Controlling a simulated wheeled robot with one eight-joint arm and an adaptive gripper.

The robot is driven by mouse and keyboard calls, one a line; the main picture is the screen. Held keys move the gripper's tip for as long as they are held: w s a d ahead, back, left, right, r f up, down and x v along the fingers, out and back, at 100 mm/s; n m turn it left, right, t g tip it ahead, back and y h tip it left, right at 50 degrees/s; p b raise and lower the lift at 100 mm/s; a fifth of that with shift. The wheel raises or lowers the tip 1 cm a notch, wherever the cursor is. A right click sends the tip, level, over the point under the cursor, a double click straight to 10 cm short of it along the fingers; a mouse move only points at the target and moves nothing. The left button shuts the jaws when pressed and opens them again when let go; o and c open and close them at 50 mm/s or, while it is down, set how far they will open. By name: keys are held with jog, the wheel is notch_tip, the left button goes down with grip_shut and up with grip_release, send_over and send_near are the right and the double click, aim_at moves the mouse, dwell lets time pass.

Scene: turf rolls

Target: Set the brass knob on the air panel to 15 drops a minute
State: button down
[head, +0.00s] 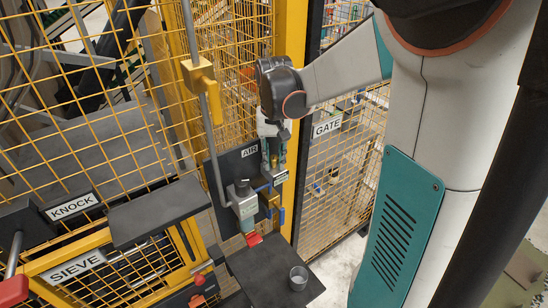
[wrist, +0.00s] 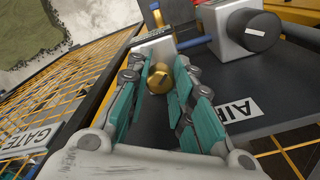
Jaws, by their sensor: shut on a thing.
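The dark air panel (head: 237,163) with its AIR label hangs on the yellow mesh fence in the head view. It also fills the middle of the wrist view (wrist: 262,137). The brass knob (wrist: 160,78) sits between the fingertips of my gripper (wrist: 162,80) in the wrist view, with a pale mark on its face. My gripper also shows at the panel in the head view (head: 272,150), pointing down, and is shut on the knob. In the head view the fingers mostly hide the knob. I cannot read a drop rate or scale.
A grey box with a black knob (wrist: 255,30) is beside the brass knob, joined by a blue pipe. A GATE sign (head: 327,127) is on the mesh to the right. A dark shelf (head: 268,273) holding a small metal cup (head: 298,278) lies below the panel.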

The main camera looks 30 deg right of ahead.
jog(key=c, duration=1.4)
grip_release()
jog(key=shift+r+n, duration=0.1)
jog(key=shift+n, duration=0.2)
